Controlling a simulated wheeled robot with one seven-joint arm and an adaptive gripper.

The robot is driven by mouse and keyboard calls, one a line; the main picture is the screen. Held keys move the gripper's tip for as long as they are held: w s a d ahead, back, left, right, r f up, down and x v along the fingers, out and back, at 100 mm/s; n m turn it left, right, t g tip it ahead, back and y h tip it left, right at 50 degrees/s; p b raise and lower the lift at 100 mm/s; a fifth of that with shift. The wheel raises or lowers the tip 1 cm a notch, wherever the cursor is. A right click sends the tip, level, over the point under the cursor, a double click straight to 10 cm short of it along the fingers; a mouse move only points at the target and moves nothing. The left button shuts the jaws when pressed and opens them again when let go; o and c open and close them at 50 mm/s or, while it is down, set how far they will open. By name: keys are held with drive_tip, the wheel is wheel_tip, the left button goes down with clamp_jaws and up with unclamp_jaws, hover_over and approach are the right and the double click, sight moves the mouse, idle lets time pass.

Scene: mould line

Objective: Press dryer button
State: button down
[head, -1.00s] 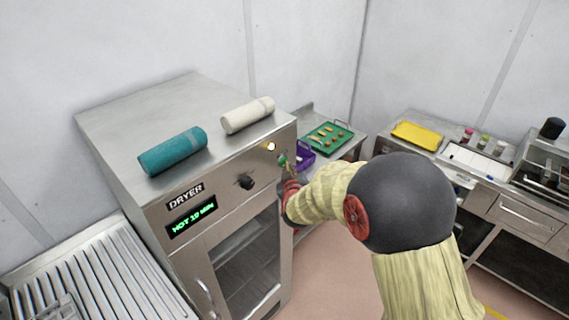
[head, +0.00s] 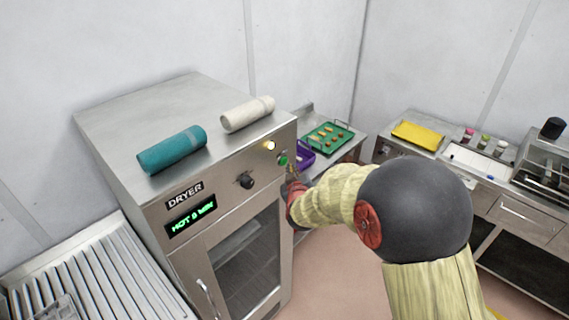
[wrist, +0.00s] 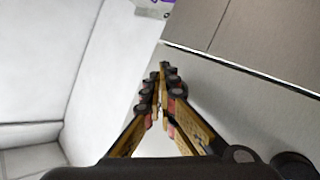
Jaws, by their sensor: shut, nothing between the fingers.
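The dryer (head: 230,210) is a steel cabinet with a dark knob (head: 245,181), a lit yellow lamp (head: 269,146) and a round green button (head: 282,160) on its upper front. Its display (head: 191,217) glows green and appears to read "HOT 9 MIN". My gripper (head: 290,170) is just in front of the panel, below and right of the green button, with a small gap seeming to show between them. In the wrist view my gripper (wrist: 163,68) is shut and empty, its fingertips together. The button cannot be made out in the wrist view.
A teal roll (head: 172,149) and a white roll (head: 247,114) lie on the dryer top. A roller conveyor (head: 100,275) stands at left. Behind are a purple bin (head: 306,157), a green tray (head: 327,136) and a yellow tray (head: 417,135). Pink floor is open in front.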

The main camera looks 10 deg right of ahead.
drive_tip(key=s+d+b, duration=0.1)
drive_tip(key=s, duration=0.1)
drive_tip(key=s+d, duration=0.2)
drive_tip(key=shift+b, duration=0.35)
idle(0.9)
drive_tip(key=s+a+f+m+g+y+b, duration=0.15)
drive_tip(key=s+a+f+g, duration=0.25)
drive_tip(key=s+f+g, duration=0.55)
drive_tip(key=s+d+f+m+b, duration=0.1)
drive_tip(key=s+b, duration=0.9)
drive_tip(key=s, duration=0.4)
drive_tip(key=s+d+f+m+b, duration=0.1)
drive_tip(key=s+d+b, duration=0.1)
drive_tip(key=s+b, duration=0.8)
drive_tip(key=s, duration=0.5)
drive_tip(key=shift+f+t, duration=0.25)
drive_tip(key=shift+t, duration=0.1)
